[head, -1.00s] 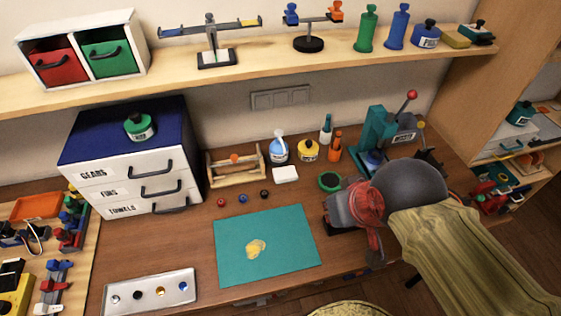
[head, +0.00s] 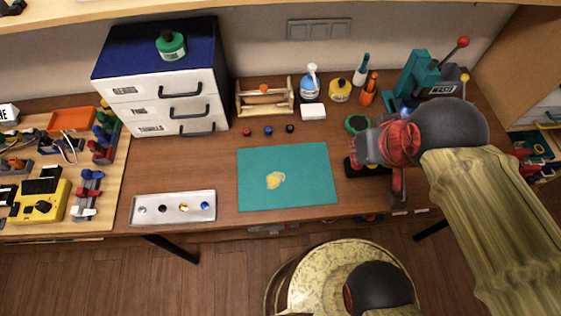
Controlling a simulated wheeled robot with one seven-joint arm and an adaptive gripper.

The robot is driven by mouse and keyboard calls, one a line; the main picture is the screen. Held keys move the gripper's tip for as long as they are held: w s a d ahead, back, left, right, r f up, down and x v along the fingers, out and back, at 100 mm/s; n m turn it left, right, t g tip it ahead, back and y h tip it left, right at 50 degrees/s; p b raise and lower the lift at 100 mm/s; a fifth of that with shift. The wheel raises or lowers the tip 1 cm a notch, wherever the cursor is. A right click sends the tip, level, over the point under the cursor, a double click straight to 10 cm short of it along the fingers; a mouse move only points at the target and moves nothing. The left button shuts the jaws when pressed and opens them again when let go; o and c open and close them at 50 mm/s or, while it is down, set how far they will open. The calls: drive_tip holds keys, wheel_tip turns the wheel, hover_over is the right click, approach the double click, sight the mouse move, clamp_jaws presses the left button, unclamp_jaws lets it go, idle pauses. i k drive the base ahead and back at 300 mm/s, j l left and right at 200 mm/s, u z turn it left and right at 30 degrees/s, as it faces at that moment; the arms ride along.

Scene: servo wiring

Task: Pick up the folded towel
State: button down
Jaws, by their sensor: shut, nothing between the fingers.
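No thing shows clearly as a folded towel. A small white flat block (head: 313,112) lies at the back of the bench, and I cannot tell whether it is cloth. The white drawer unit (head: 157,88) has a bottom drawer labelled TOWELS (head: 152,128); its drawers look shut and their insides are hidden. My gripper (head: 367,150) is over the bench, right of the teal mat (head: 315,195), shut and empty. It is well away from the drawer unit, and its fingertips are hard to make out.
A yellow patch (head: 275,180) is on the mat. A metal tray (head: 173,194) lies front left. A wooden holder (head: 264,97), a blue-white bottle (head: 310,85) and a teal press (head: 412,80) stand at the back. The bench between drawers and tray is clear.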

sight(309, 111)
drive_tip(key=l+u, duration=0.4)
drive_tip(key=i+l+u, duration=0.1)
drive_tip(key=l+u, duration=0.45)
drive_tip(key=u, duration=0.2)
